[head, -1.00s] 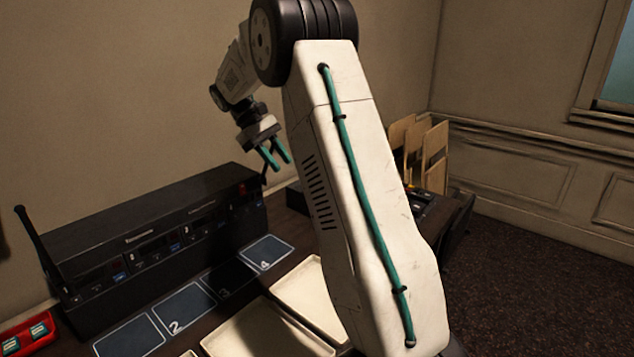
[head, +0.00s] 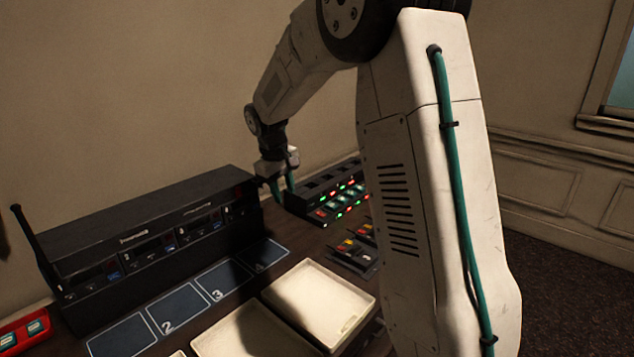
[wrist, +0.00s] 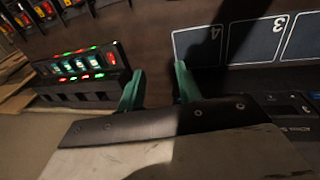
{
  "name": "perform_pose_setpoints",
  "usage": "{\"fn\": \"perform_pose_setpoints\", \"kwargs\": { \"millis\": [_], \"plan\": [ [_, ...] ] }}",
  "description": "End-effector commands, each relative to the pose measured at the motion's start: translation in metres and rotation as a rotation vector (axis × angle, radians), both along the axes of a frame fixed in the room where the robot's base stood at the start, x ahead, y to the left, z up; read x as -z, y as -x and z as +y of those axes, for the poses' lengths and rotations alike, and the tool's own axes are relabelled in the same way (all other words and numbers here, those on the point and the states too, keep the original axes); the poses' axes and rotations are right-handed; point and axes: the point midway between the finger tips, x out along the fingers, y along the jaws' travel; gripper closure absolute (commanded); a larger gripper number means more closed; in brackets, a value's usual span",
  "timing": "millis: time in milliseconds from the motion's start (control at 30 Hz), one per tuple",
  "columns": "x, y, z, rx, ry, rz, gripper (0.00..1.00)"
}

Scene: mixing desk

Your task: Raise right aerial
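The black receiver unit (head: 150,235) stands along the wall. Its left aerial (head: 35,245) stands up, tilted, at the left end. I cannot make out the right aerial at the receiver's right end, where my gripper (head: 284,188) is in front or beside it. My gripper points down just past that end. In the wrist view my gripper (wrist: 160,84) shows two teal fingers set apart, with no held thing visible between them. Part of the receiver (wrist: 290,105) shows at the right of that view.
A black charger dock (head: 330,190) with red and green lights stands right of my gripper. Numbered mats (head: 125,337) lie before the receiver. Cream trays (head: 352,325) and small dark packs (head: 355,252) lie nearer. A red case (head: 15,338) is at far left.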

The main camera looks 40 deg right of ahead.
Motion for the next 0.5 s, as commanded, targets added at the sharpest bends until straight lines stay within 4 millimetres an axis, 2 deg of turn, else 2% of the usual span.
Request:
{"fn": "perform_pose_setpoints", "kwargs": {
  "millis": [367, 500],
  "plan": [
    [-0.044, 0.001, 0.009, -0.001, 0.002, -0.002, 0.68],
    [-0.068, 0.001, 0.015, -0.003, 0.001, -0.002, 0.68]
  ]
}}
